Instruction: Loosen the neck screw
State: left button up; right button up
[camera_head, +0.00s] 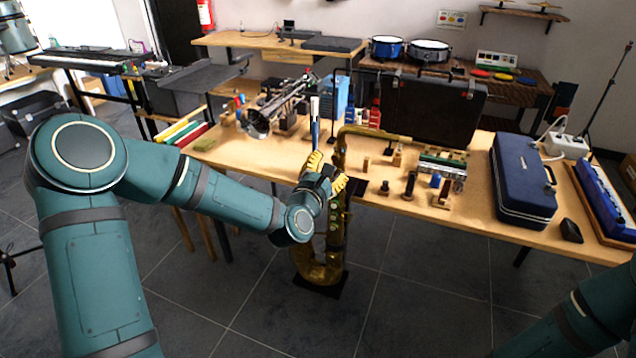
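A brass saxophone (334,245) stands upright on a dark stand at the front edge of the wooden table. Its curved neck (385,133) reaches right from the top of the body. The neck screw is too small to make out, and my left gripper partly covers the upper body. My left gripper (327,174), with yellow finger pads, is at the upper saxophone, just below the neck joint. Whether its fingers are closed on anything is not clear. My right gripper is out of view; only part of my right arm shows at the lower right.
The table (455,218) holds small wooden and dark parts right of the saxophone, a blue case (521,182), an open black case (425,110) and a silver instrument (275,108). A blue-and-white upright object (315,122) shows just above my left gripper. Tiled floor is clear in front.

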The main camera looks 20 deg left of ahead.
pick_arm(q)
jog(key=s, duration=0.7)
jog(key=shift+a, duration=0.1)
jog(key=s+d+f+m+g+h, duration=0.2)
jog(key=d+f+m+g, duration=0.3)
jog(key=f+m, duration=0.5)
jog(key=s+d+f+m+g, duration=0.2)
jog(key=s+f+m+g, duration=0.3)
jog(key=s+f+m, duration=0.3)
jog(key=s+d+f+m+g+h, duration=0.1)
jog(key=s+d+f+m+g, duration=0.2)
jog(key=f, duration=1.1)
jog(key=s+m+g, duration=0.3)
jog(key=s+m, duration=0.2)
jog(key=s, duration=0.2)
jog(key=shift+s+d+m, duration=0.2)
jog(key=shift+s+m, duration=0.1)
jog(key=shift+m, duration=0.1)
jog(key=shift+w+a, duration=0.1)
